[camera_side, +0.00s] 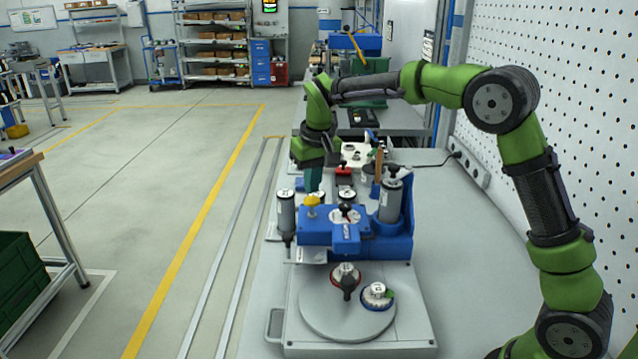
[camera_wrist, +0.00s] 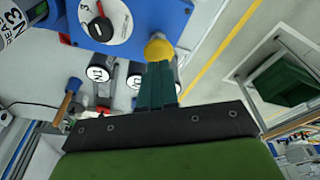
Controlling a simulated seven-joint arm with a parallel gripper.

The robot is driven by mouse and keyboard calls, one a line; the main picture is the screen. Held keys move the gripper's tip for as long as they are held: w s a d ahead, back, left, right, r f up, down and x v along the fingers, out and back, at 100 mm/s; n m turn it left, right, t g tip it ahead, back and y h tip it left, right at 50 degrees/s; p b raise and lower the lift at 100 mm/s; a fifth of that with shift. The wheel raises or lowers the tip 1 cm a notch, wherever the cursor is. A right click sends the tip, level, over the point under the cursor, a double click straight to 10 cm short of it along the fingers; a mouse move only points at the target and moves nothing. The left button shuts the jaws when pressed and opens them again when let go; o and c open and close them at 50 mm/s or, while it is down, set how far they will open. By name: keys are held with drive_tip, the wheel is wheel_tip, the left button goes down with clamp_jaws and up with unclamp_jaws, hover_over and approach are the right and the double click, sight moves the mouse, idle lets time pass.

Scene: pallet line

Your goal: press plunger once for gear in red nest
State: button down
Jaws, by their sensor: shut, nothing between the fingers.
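The yellow plunger (camera_side: 312,200) is a round cap on the blue station (camera_side: 318,226); it also shows in the wrist view (camera_wrist: 158,47). My gripper (camera_side: 314,188) is shut and empty, its teal fingers (camera_wrist: 158,66) pointing at the yellow cap. The fingertips are at the cap's edge in both views; I cannot tell whether they touch it.
A white dial with a red and black knob (camera_side: 345,213) is beside the plunger. Grey cylinders stand left (camera_side: 286,216) and right (camera_side: 391,202). Several black-knobbed parts and a wooden handle (camera_side: 379,165) lie behind the station. The bench is clear at right.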

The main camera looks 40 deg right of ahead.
sight(312, 198)
drive_tip(key=shift+f, duration=0.1)
idle(0.3)
drive_tip(key=shift+f, duration=1.85)
drive_tip(key=shift+r, duration=3.45)
drive_tip(key=shift+s+a+f, duration=0.1)
drive_tip(key=shift+s+f, duration=0.2)
drive_tip(key=shift+f, duration=0.2)
drive_tip(key=shift+s+a+f, duration=0.1)
drive_tip(key=shift+s+f, duration=0.15)
drive_tip(key=shift+f, duration=0.2)
drive_tip(key=s+a+r+t+y, duration=0.1)
drive_tip(key=s+t, duration=0.1)
drive_tip(key=s, duration=1.1)
drive_tip(key=s+a+r+m+t+y, duration=0.1)
drive_tip(key=s+a+r+t, duration=0.1)
drive_tip(key=s, duration=1.1)
drive_tip(key=shift+s+a+r+t+y, duration=0.2)
drive_tip(key=shift+s+t+y, duration=0.15)
drive_tip(key=shift+t, duration=0.15)
